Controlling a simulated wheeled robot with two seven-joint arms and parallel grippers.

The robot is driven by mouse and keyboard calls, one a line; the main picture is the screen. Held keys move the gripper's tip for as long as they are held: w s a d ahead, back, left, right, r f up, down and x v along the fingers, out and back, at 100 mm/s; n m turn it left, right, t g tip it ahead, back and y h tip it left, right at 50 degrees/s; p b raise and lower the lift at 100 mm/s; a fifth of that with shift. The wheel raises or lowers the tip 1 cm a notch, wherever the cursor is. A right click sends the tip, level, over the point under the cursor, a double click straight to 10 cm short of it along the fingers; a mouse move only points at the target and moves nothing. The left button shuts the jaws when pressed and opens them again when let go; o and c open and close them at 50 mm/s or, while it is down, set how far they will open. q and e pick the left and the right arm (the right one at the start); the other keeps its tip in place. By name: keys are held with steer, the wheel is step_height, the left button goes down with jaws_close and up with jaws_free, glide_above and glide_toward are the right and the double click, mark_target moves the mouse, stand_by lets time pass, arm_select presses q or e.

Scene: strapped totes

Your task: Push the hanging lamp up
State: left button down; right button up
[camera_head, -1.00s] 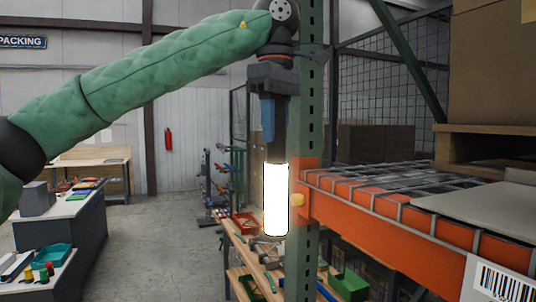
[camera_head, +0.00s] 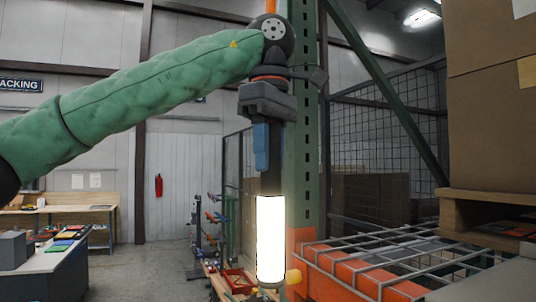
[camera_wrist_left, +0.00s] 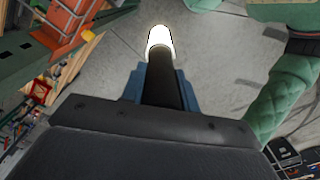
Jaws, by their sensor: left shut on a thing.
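The hanging lamp (camera_head: 271,240) is a bright white tube below a dark handle, roughly upright. It is just left of and in front of the green rack post. My left gripper (camera_head: 267,150) points down and is shut on the lamp's dark handle, above the lit tube. In the left wrist view the blue fingers lie on both sides of the dark handle, and the lit lamp (camera_wrist_left: 159,38) sticks out beyond them. What the lamp's upper end joins is hidden by the gripper. My right gripper is not in view.
The green post (camera_head: 303,150) stands close to the right of the lamp. An orange rack beam (camera_head: 345,275) with wire decking runs right, with boxes (camera_head: 490,120) on a pallet. A low bench with a red bin (camera_head: 238,280) is below. Free floor lies to the left.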

arm_select(q)
steer(key=c, duration=1.1)
jaws_free()
steer(key=shift+r, duration=0.5)
steer(key=shift+o, duration=0.2)
steer(key=shift+d+f, duration=0.1)
